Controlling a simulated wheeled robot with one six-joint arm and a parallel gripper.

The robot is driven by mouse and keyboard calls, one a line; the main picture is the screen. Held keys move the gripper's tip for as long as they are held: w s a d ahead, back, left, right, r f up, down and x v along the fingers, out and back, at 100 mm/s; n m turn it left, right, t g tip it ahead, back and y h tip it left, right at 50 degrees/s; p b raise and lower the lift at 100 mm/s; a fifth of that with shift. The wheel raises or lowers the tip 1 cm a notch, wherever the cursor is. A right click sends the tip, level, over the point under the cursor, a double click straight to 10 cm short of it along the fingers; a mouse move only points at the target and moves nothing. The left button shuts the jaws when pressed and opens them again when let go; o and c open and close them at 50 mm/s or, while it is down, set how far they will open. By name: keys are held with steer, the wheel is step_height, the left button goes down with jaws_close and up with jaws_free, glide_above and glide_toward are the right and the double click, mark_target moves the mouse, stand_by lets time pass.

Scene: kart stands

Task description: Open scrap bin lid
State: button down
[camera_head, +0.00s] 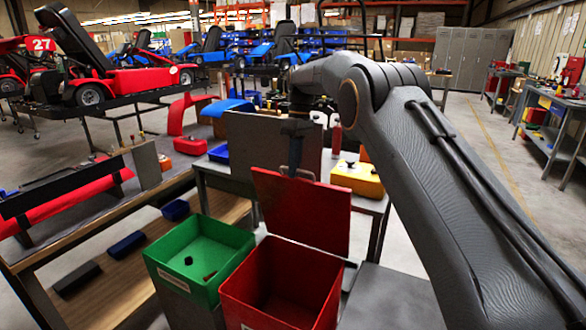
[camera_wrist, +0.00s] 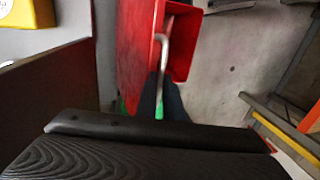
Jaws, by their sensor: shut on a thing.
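The red scrap bin (camera_head: 278,300) stands open at the front, its inside in view and empty-looking. Its red lid (camera_head: 305,212) is raised and stands nearly upright at the back of the bin. My gripper (camera_head: 294,170) is at the lid's top edge. In the wrist view my gripper's dark fingers (camera_wrist: 160,98) are shut on a thin pale bar, the lid handle (camera_wrist: 164,50), beside the red lid (camera_wrist: 132,50). Part of the handle is hidden between the fingers. The wrist view also shows part of the red bin (camera_wrist: 183,48).
A green bin (camera_head: 197,255) with small dark pieces inside stands left of the red one. Behind the lid is a table with an upright grey panel (camera_head: 250,145) and a yellow container (camera_head: 357,178). A workbench (camera_head: 130,215) is at left. Open floor lies to the right.

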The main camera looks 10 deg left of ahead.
steer(key=shift+a+f, duration=0.1)
steer(key=c, duration=1.9)
jaws_free()
steer(key=shift+w+d+r, duration=0.2)
steer(key=shift+d+r, duration=0.05)
steer(key=shift+r, duration=0.2)
steer(key=p+v, duration=0.2)
steer(key=v, duration=0.5)
steer(key=shift+a, duration=0.2)
steer(key=shift+d+r, duration=0.1)
